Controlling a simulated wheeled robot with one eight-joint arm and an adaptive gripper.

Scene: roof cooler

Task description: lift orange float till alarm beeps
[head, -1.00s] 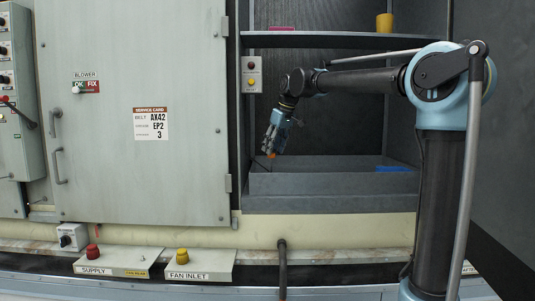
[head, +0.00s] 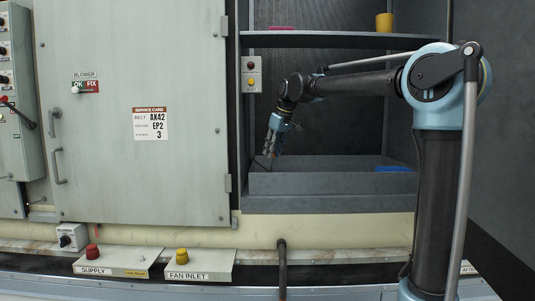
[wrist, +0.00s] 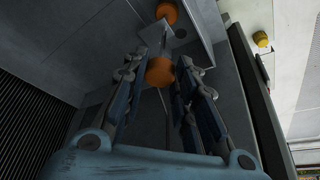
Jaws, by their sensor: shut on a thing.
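The orange float (wrist: 160,72) sits between the fingertips in the wrist view. My gripper (wrist: 160,76) is shut on it. A thin rod shows by the float. A second orange round piece (wrist: 166,12) is above it in the wrist view; I cannot tell if it is a separate thing or a reflection. In the head view my gripper (head: 270,153) points down inside the grey tray (head: 330,184), near its left end and behind the front wall. The float is not clearly seen there.
A shelf (head: 340,41) runs above my arm, with a yellow cup (head: 384,22) on it. A blue item (head: 394,169) lies in the tray's right part. The closed cabinet door (head: 140,110) borders the recess on the left. The middle of the tray looks clear.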

